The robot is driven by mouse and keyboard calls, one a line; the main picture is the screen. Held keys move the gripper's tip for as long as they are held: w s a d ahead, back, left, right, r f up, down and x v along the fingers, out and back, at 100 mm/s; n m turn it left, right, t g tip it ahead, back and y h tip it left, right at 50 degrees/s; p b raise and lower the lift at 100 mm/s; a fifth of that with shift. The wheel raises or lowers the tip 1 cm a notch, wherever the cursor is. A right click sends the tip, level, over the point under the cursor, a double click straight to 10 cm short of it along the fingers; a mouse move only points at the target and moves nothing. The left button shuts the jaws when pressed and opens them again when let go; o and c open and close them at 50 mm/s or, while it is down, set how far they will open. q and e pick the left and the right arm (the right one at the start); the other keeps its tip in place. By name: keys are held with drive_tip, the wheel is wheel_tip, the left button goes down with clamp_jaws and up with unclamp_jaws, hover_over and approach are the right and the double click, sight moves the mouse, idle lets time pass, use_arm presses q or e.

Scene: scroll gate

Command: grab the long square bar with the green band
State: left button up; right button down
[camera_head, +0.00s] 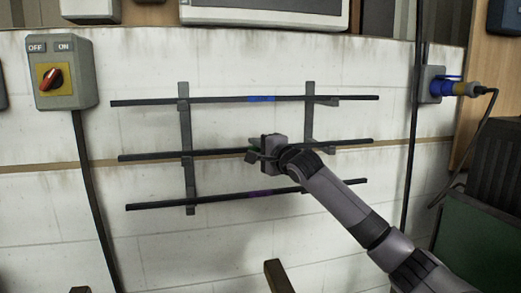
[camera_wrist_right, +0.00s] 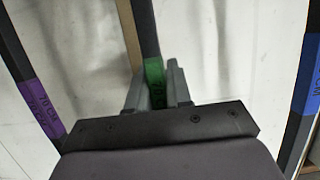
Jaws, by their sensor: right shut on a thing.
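The long square bar with the green band (camera_head: 215,153) is the middle of three dark bars lying across a wall rack. Its green band (camera_wrist_right: 155,80) shows between the fingers in the right wrist view. My right gripper (camera_head: 257,152) is shut on this bar at the band, near the middle of its length. The gripper covers most of the band in the head view. The bar still lies along the rack at both uprights. My left gripper is not in view.
A bar with a blue band (camera_head: 260,99) lies above and one with a purple band (camera_head: 260,194) below, both close to my gripper. The rack's upright (camera_head: 186,130) stands at left. A switch box (camera_head: 63,75) and a blue plug (camera_head: 447,87) are on the wall.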

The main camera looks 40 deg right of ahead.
drive_tip(key=shift+r, duration=0.2)
